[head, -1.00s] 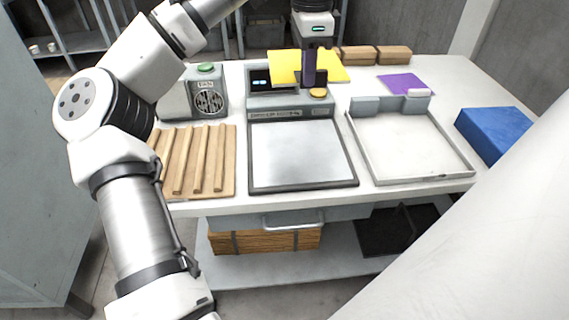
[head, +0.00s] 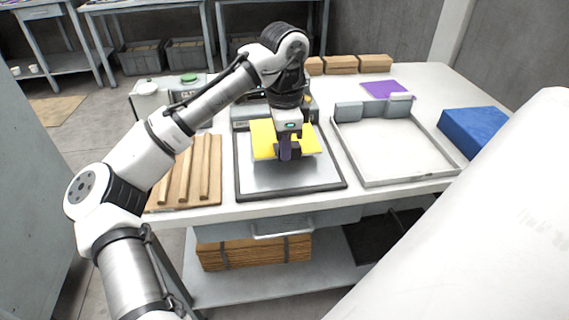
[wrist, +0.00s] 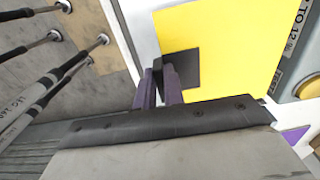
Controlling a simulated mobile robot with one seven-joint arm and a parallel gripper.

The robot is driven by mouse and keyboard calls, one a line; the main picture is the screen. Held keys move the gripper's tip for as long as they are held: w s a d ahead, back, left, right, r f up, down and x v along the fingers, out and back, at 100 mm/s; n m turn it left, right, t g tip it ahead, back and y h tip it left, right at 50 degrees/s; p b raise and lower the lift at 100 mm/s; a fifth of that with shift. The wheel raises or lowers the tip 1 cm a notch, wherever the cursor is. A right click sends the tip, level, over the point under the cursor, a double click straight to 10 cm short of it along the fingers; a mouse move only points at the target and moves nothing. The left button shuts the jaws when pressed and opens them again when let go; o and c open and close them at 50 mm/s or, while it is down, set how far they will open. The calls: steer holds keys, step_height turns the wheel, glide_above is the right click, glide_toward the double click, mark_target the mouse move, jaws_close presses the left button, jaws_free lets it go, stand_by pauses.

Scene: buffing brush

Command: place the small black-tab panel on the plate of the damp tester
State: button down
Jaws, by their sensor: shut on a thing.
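The yellow panel (head: 262,137) has a black tab, and my gripper (head: 287,152) is shut on it at the tab. The panel is over the grey square plate (head: 262,184) of the damp tester, with much of the plate showing around it. I cannot tell whether the panel touches the plate. In the wrist view, the purple fingers of my gripper (wrist: 160,86) close on the black tab (wrist: 186,72), and the yellow panel (wrist: 225,35) spreads beyond them. The tester's display housing is mostly hidden behind my arm.
A slatted wooden rack (head: 190,172) stands left of the plate. A white walled tray (head: 400,178) lies just right of it. A blue block (head: 472,130), a purple panel (head: 386,90) and brown boxes (head: 341,64) stand farther right and back.

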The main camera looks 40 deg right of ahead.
mark_target(284, 163)
steer(key=shift+f, duration=2.3)
steer(key=shift+f, duration=0.1)
steer(key=c, duration=1.5)
jaws_free()
step_height(284, 163, up, 12)
steer(key=shift+r+p, duration=0.15)
steer(key=shift+p, duration=0.35)
